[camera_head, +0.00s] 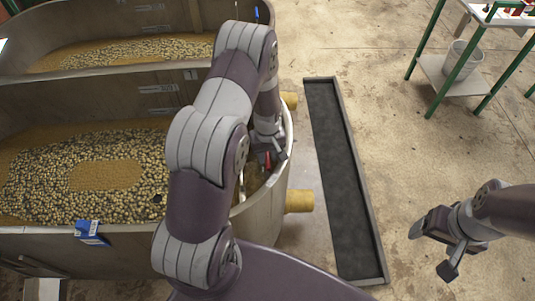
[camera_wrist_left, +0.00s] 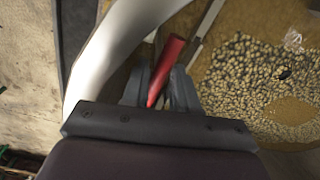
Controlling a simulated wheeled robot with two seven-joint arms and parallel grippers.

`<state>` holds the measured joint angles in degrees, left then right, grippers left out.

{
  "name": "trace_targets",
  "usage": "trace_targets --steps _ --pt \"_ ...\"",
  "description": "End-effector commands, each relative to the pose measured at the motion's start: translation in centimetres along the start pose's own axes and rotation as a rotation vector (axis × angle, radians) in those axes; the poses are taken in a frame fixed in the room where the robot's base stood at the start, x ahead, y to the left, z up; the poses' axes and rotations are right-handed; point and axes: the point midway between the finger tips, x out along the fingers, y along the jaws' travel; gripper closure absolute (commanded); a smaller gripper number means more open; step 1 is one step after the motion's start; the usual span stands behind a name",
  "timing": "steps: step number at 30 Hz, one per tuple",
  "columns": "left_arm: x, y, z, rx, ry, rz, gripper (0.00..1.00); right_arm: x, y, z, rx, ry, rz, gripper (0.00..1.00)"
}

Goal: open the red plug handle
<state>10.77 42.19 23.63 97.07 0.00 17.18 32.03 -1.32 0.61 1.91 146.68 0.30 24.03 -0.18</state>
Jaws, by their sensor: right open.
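The red plug handle (camera_wrist_left: 168,65) is a red bar standing up between the two fingers of my left gripper (camera_wrist_left: 160,90) in the left wrist view. The fingers lie close on either side of it, and I cannot tell whether they press on it. In the head view the handle (camera_head: 266,160) shows as a small red piece beside my left gripper (camera_head: 270,150), inside the curved right end of the tank. My arm hides part of that area. My right gripper (camera_head: 433,250) is open and empty above the floor at the lower right.
The tank (camera_head: 90,100) holds a bed of beans (camera_head: 100,178). Its curved wall rises close beside my left gripper. Yellow pipe stubs (camera_head: 299,201) stick out of the tank. A dark floor channel (camera_head: 340,180) runs beside it. A green-legged table (camera_head: 445,78) with a bucket (camera_head: 462,60) stands back right.

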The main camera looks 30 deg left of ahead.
Motion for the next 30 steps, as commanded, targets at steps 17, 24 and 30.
trace_targets --steps 17,24,30 --pt "-0.2 0.0 0.0 -0.001 0.001 0.001 1.00 -0.3 0.0 0.0 0.000 0.000 0.000 0.24" --pt "-4.8 0.1 -0.1 -0.003 0.004 0.003 1.00 -3.8 0.0 -0.5 0.000 0.000 0.000 0.24" --pt "-8.2 0.1 -0.1 -0.004 0.003 0.003 1.00 -6.2 0.0 -0.8 0.000 0.000 0.000 0.24"
